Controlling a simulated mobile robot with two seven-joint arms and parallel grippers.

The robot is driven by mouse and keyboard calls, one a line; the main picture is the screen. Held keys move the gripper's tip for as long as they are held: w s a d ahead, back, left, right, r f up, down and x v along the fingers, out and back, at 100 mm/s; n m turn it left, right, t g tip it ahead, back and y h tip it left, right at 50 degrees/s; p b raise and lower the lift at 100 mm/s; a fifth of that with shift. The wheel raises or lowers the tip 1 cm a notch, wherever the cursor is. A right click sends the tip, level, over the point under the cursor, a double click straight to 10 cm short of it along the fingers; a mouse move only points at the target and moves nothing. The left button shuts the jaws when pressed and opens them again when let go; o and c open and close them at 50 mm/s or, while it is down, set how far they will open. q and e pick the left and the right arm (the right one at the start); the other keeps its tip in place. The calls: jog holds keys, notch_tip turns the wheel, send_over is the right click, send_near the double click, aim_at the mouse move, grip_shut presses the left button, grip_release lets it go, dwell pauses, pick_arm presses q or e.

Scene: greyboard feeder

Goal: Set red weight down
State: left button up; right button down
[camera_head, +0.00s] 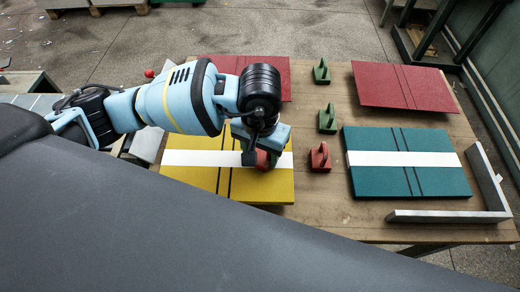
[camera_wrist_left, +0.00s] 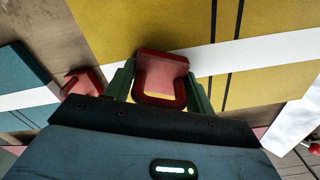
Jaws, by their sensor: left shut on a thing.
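My left gripper (camera_head: 262,158) is over the yellow board (camera_head: 200,182) and its white strip (camera_head: 190,158). It is shut on a red weight (camera_head: 266,161), mostly hidden by the gripper in the head view. The left wrist view shows this red weight (camera_wrist_left: 162,72) between the two fingers (camera_wrist_left: 160,85), over the yellow board and beside the white strip. I cannot tell whether it touches the board. A second red weight (camera_head: 320,158) stands on the bare table between the yellow and teal boards. My right gripper is not in view.
Two green weights (camera_head: 327,119) (camera_head: 321,72) stand in the middle gap of the wooden table (camera_head: 325,205). The teal board (camera_head: 440,182) with a white strip lies right, beside a metal corner rail (camera_head: 450,216). Red boards (camera_head: 400,85) (camera_head: 275,70) lie at the back.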

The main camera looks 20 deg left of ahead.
pick_arm(q)
jog(key=o, duration=1.4)
jog(key=shift+f, duration=0.15)
notch_tip(320, 180, up, 12)
jog(key=shift+r, duration=0.2)
